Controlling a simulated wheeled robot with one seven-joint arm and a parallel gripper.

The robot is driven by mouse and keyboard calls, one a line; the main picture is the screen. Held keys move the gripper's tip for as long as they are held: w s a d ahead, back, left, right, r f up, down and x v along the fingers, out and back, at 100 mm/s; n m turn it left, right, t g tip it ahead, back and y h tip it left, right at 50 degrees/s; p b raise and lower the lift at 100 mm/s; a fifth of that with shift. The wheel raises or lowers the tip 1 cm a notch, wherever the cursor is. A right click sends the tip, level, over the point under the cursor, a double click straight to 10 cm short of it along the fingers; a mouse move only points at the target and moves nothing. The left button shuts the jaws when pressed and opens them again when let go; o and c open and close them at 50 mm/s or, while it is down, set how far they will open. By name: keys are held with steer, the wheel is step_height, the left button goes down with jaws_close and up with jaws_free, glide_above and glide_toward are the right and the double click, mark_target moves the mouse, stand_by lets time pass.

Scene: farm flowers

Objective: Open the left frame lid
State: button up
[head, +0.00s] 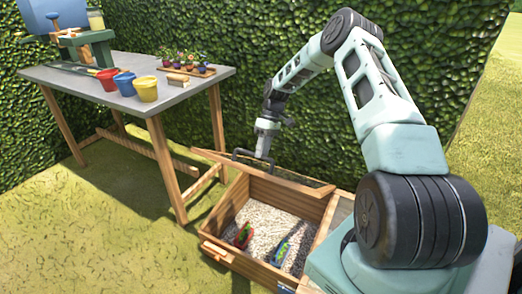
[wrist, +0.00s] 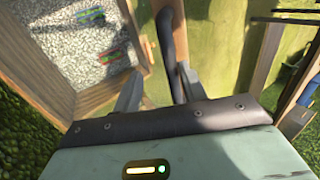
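The left frame is a wooden box (head: 236,262) with pale gravel inside, and it also shows in the wrist view (wrist: 32,62). Its lid (head: 296,185) is raised and seen nearly edge-on along the far side, so the box stands open. A dark bar handle (head: 239,153) sticks out from the lid. My gripper (head: 264,154) is at this handle. In the wrist view the fingers (wrist: 160,92) are spread apart, and the handle (wrist: 172,45) runs between them, closer to the right finger. Whether it touches a finger is unclear.
A red-and-green item (head: 244,235) and a blue-and-green item (head: 281,250) lie on the gravel. A second frame (head: 342,213) adjoins at right, partly behind my arm. A grey table (head: 185,92) with pots and flowers stands at left. Grass at front left is clear.

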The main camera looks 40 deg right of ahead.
steer(key=shift+r, duration=0.1)
stand_by(0.7)
steer(key=p+v, duration=0.1)
steer(key=v, duration=1.6)
steer(key=a+r+n+h, duration=0.1)
steer(key=a+r, duration=0.1)
steer(key=a, duration=0.8)
steer(key=a+r+n+h, duration=0.1)
steer(key=a+r, duration=0.2)
steer(key=a, duration=0.7)
steer(key=s+a+r+h, duration=0.1)
steer(key=s+a, duration=0.2)
steer(key=a, duration=0.4)
steer(key=s+a+r, duration=0.1)
steer(key=s+a, duration=0.2)
steer(key=a, duration=0.5)
steer(key=s+a+n+h, duration=0.1)
steer(key=s+a, duration=0.8)
steer(key=s, duration=0.4)
steer(key=s+a+f+t, duration=0.1)
steer(key=s+f+t, duration=0.1)
steer(key=s, duration=1.4)
step_height(320, 180, up, 13)
steer(key=p, duration=1.4)
steer(key=shift+n+h, duration=0.3)
